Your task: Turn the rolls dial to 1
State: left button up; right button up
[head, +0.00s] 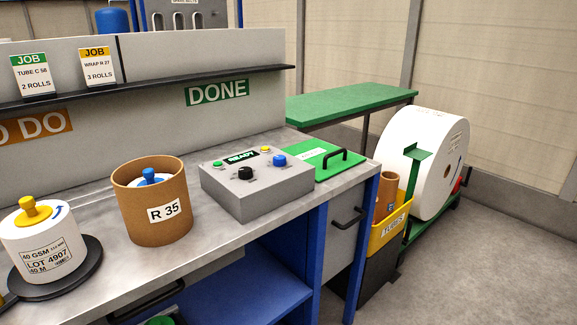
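A grey control box (257,185) sits on the bench top near its right end, with a READY label (241,157) on it. It carries a black knob (245,173) at the front and a blue knob (279,160) to its right. A green button (217,163) and a yellow button (265,149) sit behind them. Dial markings are too small to read, so I cannot tell which knob is the rolls dial or where it points. Neither of my grippers shows clearly.
A brown R 35 tube (150,222) stands left of the box, and a white roll with a yellow knob (45,243) stands farther left. A green panel with a black handle (312,160) lies right of the box. A dark shape (569,186) at the right edge is unclear.

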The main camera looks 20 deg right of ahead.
aim_at(279, 160)
jog(key=u, duration=1.5)
jog(key=k, duration=0.1)
jog(key=z, duration=2.1)
jog(key=i, duration=0.95)
jog(key=u, duration=0.6)
